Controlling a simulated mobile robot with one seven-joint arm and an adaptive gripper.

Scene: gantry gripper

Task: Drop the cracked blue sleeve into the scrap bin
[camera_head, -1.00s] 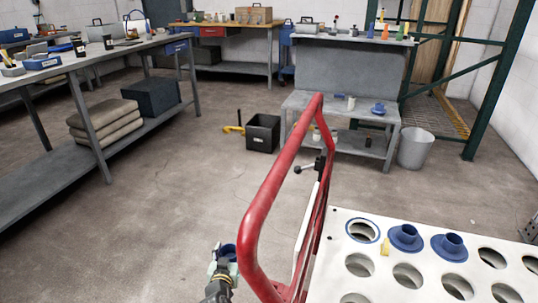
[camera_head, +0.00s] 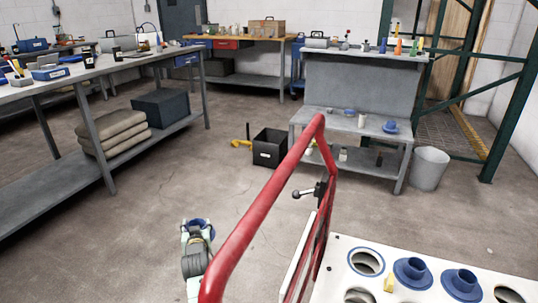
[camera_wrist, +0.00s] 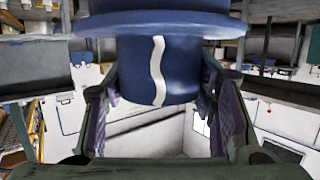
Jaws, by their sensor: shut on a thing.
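My gripper (camera_head: 199,230) is low in the head view, left of the red rail, and is shut on a blue flanged sleeve (camera_head: 204,224). In the wrist view the sleeve (camera_wrist: 135,62) is between the two fingers, wide flange uppermost, with a pale jagged crack line down its side. It is held in the air, clear of the floor. A black open bin (camera_head: 270,148) with a small white label stands on the floor beyond the gripper. The label is too small to read, so I cannot confirm it is the scrap bin. Its inside looks dark.
A red rail (camera_head: 255,205) crosses right of my gripper. A white holed plate (camera_head: 335,262) with blue sleeves is at lower right. A grey bucket (camera_head: 429,169) stands beside the grey bench (camera_head: 355,128). A long table (camera_head: 100,69) is left. The floor between is clear.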

